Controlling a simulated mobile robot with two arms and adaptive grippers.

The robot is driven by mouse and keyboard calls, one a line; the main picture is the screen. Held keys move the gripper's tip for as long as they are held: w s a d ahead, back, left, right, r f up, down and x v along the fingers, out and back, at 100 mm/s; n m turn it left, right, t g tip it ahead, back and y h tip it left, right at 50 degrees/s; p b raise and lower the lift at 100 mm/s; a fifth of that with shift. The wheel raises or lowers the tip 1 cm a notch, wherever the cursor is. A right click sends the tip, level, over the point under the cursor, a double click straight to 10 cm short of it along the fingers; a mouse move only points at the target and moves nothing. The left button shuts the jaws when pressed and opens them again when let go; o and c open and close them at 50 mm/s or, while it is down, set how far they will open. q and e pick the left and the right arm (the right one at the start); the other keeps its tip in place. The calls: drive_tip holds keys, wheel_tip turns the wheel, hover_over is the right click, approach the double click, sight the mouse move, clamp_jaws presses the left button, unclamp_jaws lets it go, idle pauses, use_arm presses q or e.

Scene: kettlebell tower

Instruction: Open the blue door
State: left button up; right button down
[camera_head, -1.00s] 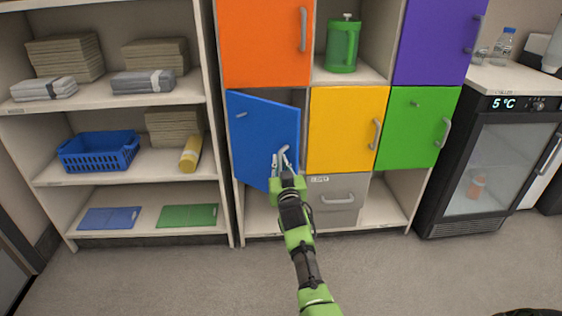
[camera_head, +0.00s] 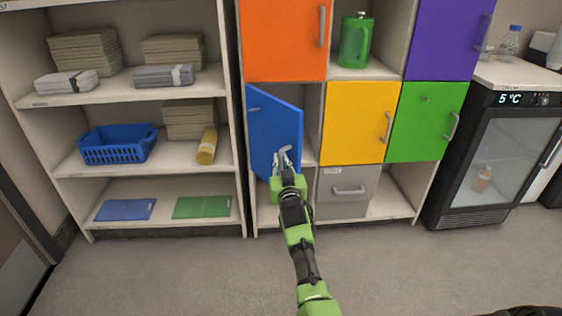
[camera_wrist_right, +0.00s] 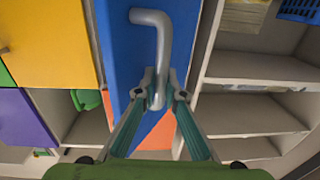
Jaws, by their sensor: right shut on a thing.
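The blue door (camera_head: 272,130) belongs to a cubby in the cabinet and stands partly open, swung out on its left side, with a dark gap at its right edge. My right gripper (camera_head: 284,161) is at the lower right of the door, shut on its grey handle (camera_head: 287,152). In the right wrist view the two fingers (camera_wrist_right: 157,98) close around one end of the bent grey handle (camera_wrist_right: 152,40), with the blue door (camera_wrist_right: 122,50) behind it. The inside of the cubby is mostly hidden by the door. My left gripper is not in view.
An orange door (camera_head: 284,40) is above and a yellow door (camera_head: 354,122) to the right, both shut. A grey drawer (camera_head: 347,192) sits below the yellow door. An open shelf (camera_head: 130,170) with a blue basket (camera_head: 117,144) stands to the left. The floor (camera_head: 190,270) in front is clear.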

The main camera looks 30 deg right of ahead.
drive_tip(key=c, duration=2.2)
unclamp_jaws()
drive_tip(key=shift+v, duration=3.75)
